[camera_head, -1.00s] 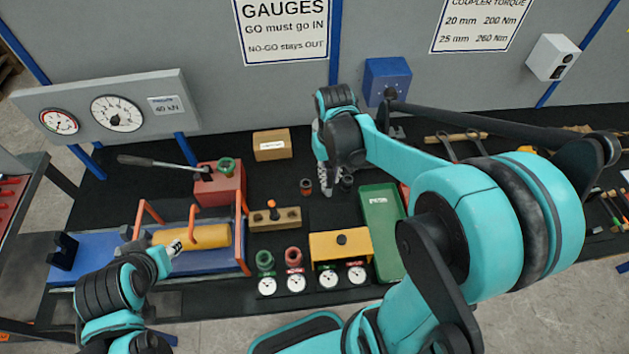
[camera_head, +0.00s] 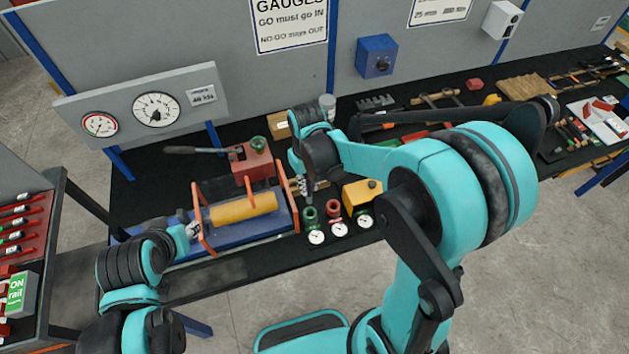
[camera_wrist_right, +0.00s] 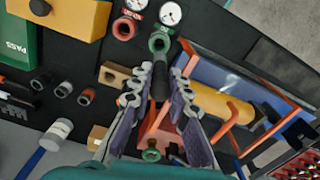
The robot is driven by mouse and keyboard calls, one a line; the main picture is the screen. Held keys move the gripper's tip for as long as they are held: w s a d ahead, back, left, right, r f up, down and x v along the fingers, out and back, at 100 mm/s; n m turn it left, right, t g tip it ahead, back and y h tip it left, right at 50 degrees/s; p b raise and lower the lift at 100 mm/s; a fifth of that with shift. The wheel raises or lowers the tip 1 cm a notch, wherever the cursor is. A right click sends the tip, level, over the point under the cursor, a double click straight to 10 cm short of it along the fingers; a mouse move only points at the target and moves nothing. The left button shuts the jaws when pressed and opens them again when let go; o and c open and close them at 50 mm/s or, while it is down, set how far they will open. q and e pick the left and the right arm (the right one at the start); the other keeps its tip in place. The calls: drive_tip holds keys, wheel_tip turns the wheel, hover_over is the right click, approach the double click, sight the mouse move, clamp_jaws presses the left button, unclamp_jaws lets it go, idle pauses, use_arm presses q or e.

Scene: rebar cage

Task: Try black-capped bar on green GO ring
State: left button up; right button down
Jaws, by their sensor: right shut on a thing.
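My right gripper (camera_head: 304,187) hangs just behind the green GO ring (camera_head: 310,214) in the head view. In the right wrist view its fingers (camera_wrist_right: 161,80) are shut on a short, dark, black-capped bar (camera_wrist_right: 160,85). The bar's far end points toward the green ring (camera_wrist_right: 159,42) and overlaps its near side in the picture; I cannot tell whether they touch. The red NO-GO ring (camera_head: 333,209) stands beside the green one and also shows in the wrist view (camera_wrist_right: 124,28). My left gripper (camera_head: 192,230) is by the blue press; its jaw state is unclear.
Dial gauges (camera_head: 316,237) sit in front of the rings. A yellow box (camera_head: 358,196) is to their right, the blue press with a yellow cylinder (camera_head: 243,207) to their left. The wrist view shows a wooden block (camera_wrist_right: 118,74), loose dark couplers (camera_wrist_right: 63,88) and a green PASS tray (camera_wrist_right: 18,40).

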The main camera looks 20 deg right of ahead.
sight(309, 196)
drive_tip(key=shift+w+d, duration=0.1)
drive_tip(key=shift+d, duration=0.05)
drive_tip(key=shift+f, duration=0.15)
drive_tip(key=shift+f+b, duration=0.95)
drive_tip(key=shift+b, duration=0.2)
wheel_tip(309, 196, down, 4)
drive_tip(key=b, duration=0.3)
drive_tip(key=shift+r, duration=0.1)
drive_tip(key=shift+b, duration=0.35)
